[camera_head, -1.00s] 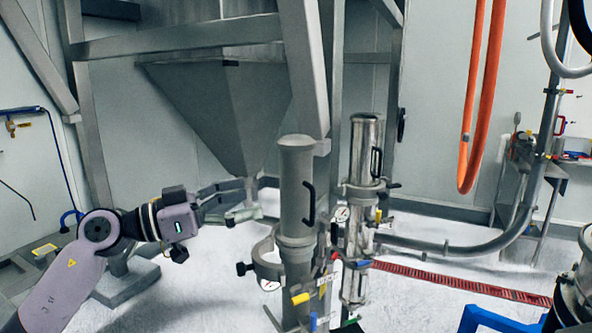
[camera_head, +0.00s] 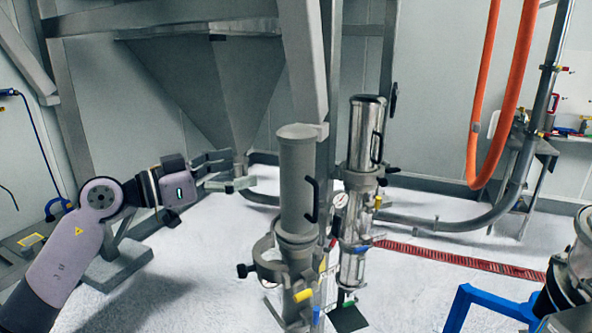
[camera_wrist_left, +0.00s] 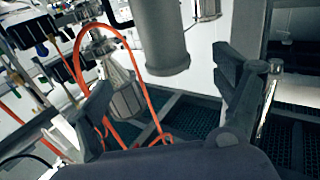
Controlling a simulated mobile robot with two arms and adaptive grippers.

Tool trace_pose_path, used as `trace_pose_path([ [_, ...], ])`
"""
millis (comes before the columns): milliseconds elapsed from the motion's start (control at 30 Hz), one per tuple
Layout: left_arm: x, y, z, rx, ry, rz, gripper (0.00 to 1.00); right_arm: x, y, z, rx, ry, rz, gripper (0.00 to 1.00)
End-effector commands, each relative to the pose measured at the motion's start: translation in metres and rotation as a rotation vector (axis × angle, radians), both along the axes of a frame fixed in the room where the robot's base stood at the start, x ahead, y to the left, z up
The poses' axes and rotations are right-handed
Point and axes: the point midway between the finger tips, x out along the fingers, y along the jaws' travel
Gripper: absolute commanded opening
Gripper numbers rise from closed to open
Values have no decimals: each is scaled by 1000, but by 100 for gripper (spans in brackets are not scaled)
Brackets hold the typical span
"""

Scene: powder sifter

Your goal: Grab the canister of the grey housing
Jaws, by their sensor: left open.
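The grey housing's canister (camera_head: 297,188) is a tall, upright matte grey cylinder with a black handle on its right side. It stands near the middle of the head view, above an open ring clamp and valve fittings. Its lower end (camera_wrist_left: 160,35) shows at the top of the left wrist view, between and beyond the fingers. My left gripper (camera_head: 242,170) is open and empty, to the left of the canister in the head view and apart from it. Its two dark fingers (camera_wrist_left: 162,88) are spread in the left wrist view. My right gripper is not in view.
A shiny metal canister (camera_head: 366,140) stands just right of the grey one. A hopper (camera_head: 210,90) and frame post (camera_head: 305,60) are behind. Orange hoses (camera_head: 500,90) hang at right. A blue frame (camera_head: 485,300) is at lower right. White floor (camera_head: 220,270) is open in front.

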Motion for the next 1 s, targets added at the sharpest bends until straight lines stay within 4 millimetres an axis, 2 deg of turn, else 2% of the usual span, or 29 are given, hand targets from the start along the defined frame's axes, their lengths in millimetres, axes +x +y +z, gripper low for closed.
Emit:
trace_pose_path([
  [33, 6, -11, 6, -4, 1, -4, 88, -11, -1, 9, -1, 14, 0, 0],
  [100, 15, -25, 6, -4, 1, -4, 88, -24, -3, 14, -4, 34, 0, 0],
  [233, 29, -47, 5, -3, 1, -3, 88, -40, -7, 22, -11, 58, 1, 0],
  [367, 40, -63, 4, -3, 1, -1, 88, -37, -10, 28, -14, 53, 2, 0],
  [633, 52, -80, 5, -2, 1, -1, 88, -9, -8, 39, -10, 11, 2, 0],
  [767, 65, -96, 6, -3, 3, -2, 88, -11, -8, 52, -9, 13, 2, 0],
  [900, 74, -110, 4, -1, 0, -1, 88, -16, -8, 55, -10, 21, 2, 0],
  [1000, 77, -113, 2, -1, -1, 1, 88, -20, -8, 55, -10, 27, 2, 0],
])
